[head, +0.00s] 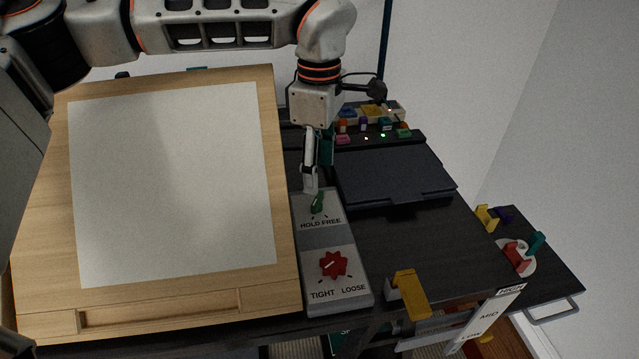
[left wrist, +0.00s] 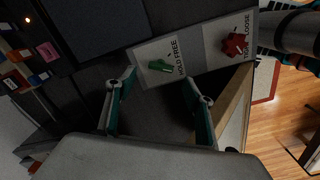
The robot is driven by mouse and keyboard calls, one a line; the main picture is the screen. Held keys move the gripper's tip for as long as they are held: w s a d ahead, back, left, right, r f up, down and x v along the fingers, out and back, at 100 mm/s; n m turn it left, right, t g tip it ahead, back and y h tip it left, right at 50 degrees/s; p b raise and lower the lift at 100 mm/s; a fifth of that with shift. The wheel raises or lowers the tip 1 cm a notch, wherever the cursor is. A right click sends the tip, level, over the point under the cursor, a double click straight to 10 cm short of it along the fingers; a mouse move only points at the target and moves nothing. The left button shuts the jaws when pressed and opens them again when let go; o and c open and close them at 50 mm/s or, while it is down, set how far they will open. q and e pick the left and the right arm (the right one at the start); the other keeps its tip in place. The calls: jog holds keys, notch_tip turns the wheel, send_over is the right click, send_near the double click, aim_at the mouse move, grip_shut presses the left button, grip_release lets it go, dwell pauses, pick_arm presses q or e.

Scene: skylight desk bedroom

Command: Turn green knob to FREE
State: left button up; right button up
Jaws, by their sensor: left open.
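The green knob (head: 317,204) sits on the upper part of a grey panel, above the words HOLD and FREE. Its lower end leans toward the HOLD side. In the left wrist view the green knob (left wrist: 160,66) lies just beyond the fingertips, nearer the left finger. My left gripper (head: 312,186) points down over the panel's far end, close to the knob; contact cannot be told. In the left wrist view my left gripper (left wrist: 167,86) is open, its teal fingers apart with nothing between them. My right gripper is not in view.
A red knob (head: 334,264) marked TIGHT and LOOSE is on the panel's near part. A wooden drawing board (head: 285,220) stands at the left. A dark flat box (head: 393,176) is at the right. A yellow lever (head: 410,293) is at the desk's front edge.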

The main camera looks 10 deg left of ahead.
aim_at(319, 198)
pick_arm(q)
notch_tip(319, 198, down, 7)
jog(key=shift+s, duration=0.1)
dwell(0.3)
jog(key=c, duration=1.1)
